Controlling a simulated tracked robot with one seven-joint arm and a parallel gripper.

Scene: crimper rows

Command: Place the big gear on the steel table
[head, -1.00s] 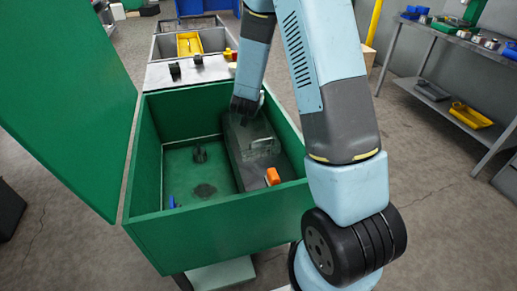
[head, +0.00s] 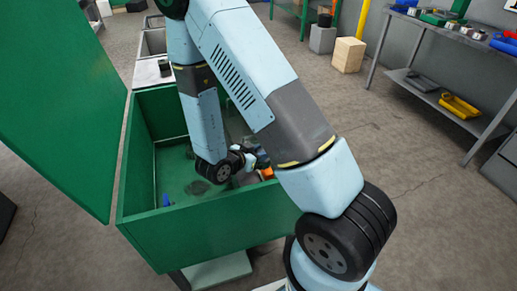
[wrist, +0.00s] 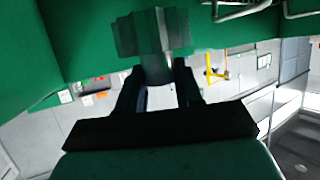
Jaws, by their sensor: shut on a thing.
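In the wrist view, a toothed gear (wrist: 152,33) with a grey stem stands at the fingertips. My gripper (wrist: 160,75) is shut on its stem. In the head view my forearm reaches down into the open green bin (head: 190,232). The gripper and the gear are mostly hidden there behind my wrist, so I cannot make out the gear. A grey metal table (head: 433,24) with a lower shelf stands at the right, well apart from the gripper; it may be the steel table.
A raised green lid (head: 55,110) stands left of the bin. A blue item (head: 166,200) and an orange item (head: 266,174) lie inside. Blue and green items crowd the right table's top. A wooden block (head: 348,55) stands on open floor.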

